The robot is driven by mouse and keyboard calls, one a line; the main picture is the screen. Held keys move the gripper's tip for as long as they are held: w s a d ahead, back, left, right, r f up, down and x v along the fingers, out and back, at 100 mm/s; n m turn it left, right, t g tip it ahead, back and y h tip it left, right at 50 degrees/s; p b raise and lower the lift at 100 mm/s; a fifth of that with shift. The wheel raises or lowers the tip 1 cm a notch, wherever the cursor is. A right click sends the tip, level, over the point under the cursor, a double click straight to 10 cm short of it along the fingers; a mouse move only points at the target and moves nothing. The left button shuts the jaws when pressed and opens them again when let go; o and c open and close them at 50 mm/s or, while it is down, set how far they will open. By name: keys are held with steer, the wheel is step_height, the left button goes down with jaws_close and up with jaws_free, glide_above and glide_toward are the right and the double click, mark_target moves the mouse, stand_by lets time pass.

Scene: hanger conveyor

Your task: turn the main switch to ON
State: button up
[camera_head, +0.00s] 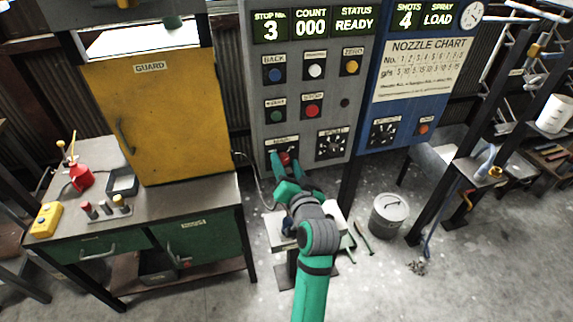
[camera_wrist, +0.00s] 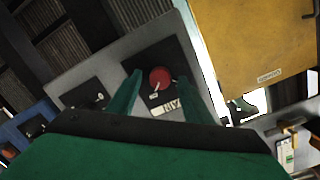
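The main switch is a round red knob (camera_head: 285,157) on a black plate, low on the left of the grey control panel (camera_head: 262,133). In the wrist view the knob (camera_wrist: 160,78) sits between my two green fingers, with a pale mark on its lower-left edge and an upside-down label (camera_wrist: 166,108) below it. My gripper (camera_head: 284,165) is in front of the switch. In the wrist view my gripper (camera_wrist: 159,82) is open, one finger either side of the knob; I cannot tell whether they touch it. The ON and OFF markings are not readable.
A black selector dial (camera_head: 331,144) is just right of the switch, with a red button (camera_head: 312,111) and a green button (camera_head: 275,115) above. The yellow guard door (camera_head: 160,118) stands to the left. A blue panel (camera_head: 410,98) is to the right.

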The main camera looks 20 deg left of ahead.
steer(key=v, duration=1.1)
steer(key=shift+a, duration=0.1)
steer(key=s+d+f+m+t+h, duration=0.1)
steer(key=s+d+f+m+h, duration=0.1)
steer(key=s+d+f+h, duration=0.45)
steer(key=s+d+f+m+h, duration=0.1)
steer(key=s+d+f, duration=0.2)
steer(key=s+f, duration=0.7)
steer(key=s+d+f+n+h, duration=0.1)
steer(key=s+d, duration=0.1)
steer(key=s, duration=0.7)
steer(key=s+d+f+n+h, duration=0.1)
steer(key=s+d+n, duration=0.1)
steer(key=s, duration=0.8)
steer(key=shift+s+f, duration=0.25)
steer(key=shift+s, duration=0.05)
